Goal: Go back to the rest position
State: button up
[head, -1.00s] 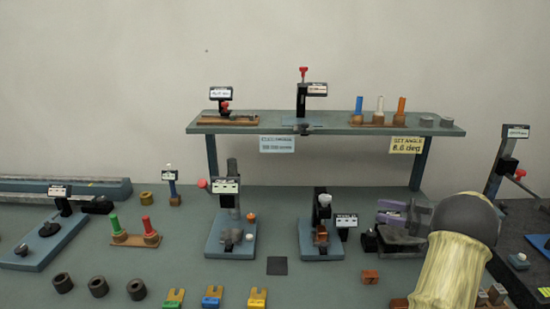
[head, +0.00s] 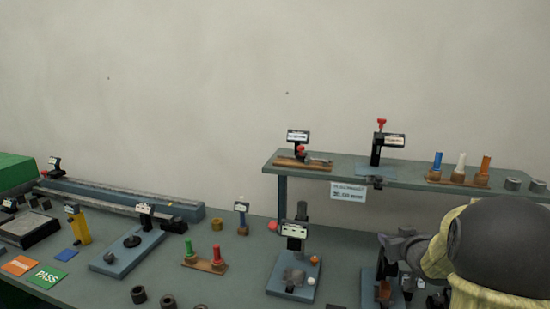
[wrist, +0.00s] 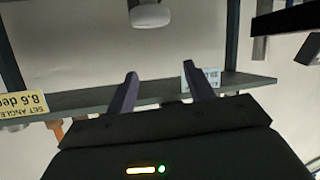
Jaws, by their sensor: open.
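My gripper (wrist: 160,70) shows in the wrist view with its two dark fingers apart and nothing between them. The shelf (wrist: 255,79) appears upside down behind the fingers, with the yellow angle sign (wrist: 22,105) at the left and a pale sign (wrist: 201,78) near the right finger. In the head view my arm, in a pale yellow sleeve with a dark rounded joint, fills the lower right corner. It hides the right end of the bench, and I cannot make out the fingers there.
The raised shelf (head: 345,170) carries two small fixtures and coloured pegs. Below on the bench stand a fixture with a blue base (head: 284,280), red and green pegs (head: 205,262) and dark rings (head: 138,295). A green PASS card (head: 47,277) lies at the left. The wall above is clear.

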jog(key=s+a+f+g+p, duration=0.1)
jog(key=s+a+f+g, duration=0.1)
jog(key=s+a, duration=0.3)
jog(key=s+a+f+g+p, duration=0.1)
jog(key=s+a+g, duration=0.4)
jog(key=s, duration=0.7)
jog(key=s+a+f+m+g+p, duration=0.1)
jog(key=s+a+f+g+p, duration=0.1)
jog(key=s+a+f+g, duration=0.2)
jog(key=s+a, duration=0.3)
jog(key=s, duration=0.2)
jog(key=shift+s, duration=0.35)
